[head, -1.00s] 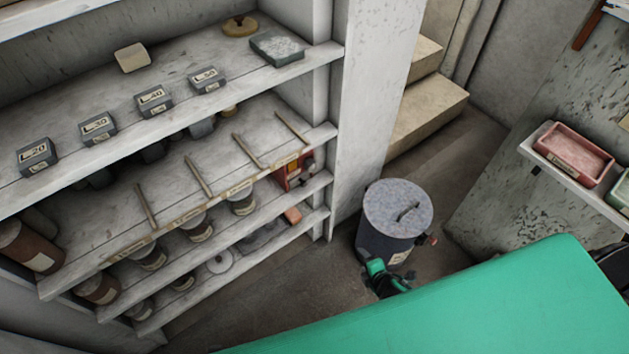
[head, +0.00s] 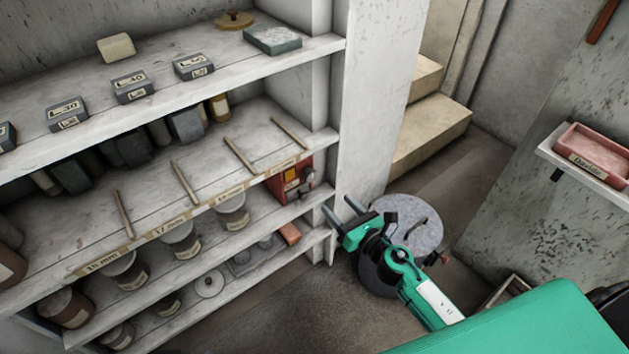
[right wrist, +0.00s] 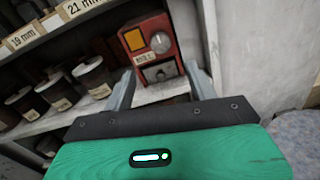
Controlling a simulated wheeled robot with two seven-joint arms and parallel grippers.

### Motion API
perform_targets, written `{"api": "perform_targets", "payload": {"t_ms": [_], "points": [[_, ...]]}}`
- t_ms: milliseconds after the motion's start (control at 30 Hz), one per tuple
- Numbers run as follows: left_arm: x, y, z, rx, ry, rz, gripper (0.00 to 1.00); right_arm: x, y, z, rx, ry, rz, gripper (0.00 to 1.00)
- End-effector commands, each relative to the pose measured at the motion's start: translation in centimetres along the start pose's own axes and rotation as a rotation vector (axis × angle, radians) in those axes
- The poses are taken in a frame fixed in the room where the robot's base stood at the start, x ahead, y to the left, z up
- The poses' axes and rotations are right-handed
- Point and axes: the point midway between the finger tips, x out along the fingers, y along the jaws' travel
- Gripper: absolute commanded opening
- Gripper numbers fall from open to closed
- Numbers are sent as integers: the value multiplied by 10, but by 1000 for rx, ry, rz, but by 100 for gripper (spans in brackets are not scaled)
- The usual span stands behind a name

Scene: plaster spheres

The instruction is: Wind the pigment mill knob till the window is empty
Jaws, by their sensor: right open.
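The pigment mill is a small red box (head: 291,182) at the right end of a middle shelf, under the shelf with the wooden sticks. In the right wrist view the mill (right wrist: 167,32) shows an orange window (right wrist: 133,40), a round pale knob (right wrist: 161,42), a small label and a lower grey front with a dark part. The window looks filled with orange. My right gripper (head: 339,207) is open and empty, in front of the shelf's right end. In the right wrist view its fingers (right wrist: 160,88) point at the mill, apart from it. My left gripper is not in view.
Labelled jars (head: 181,241) stand left of the mill. A white post (head: 372,110) rises close on the right. A grey lidded bin (head: 421,215) stands on the floor behind my right arm. A pink tray (head: 592,152) sits on a right-hand ledge.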

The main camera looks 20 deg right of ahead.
Motion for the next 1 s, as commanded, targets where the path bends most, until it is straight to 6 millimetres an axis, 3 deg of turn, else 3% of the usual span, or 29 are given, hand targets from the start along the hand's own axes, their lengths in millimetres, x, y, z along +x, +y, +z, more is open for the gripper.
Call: {"api": "perform_targets", "payload": {"t_ms": [600, 1000], "points": [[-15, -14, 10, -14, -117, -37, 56, 100, -1, 1, 3, -1, -2, 57], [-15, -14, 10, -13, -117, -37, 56, 118, 0, 0, 4, 1, -1, 57]]}}
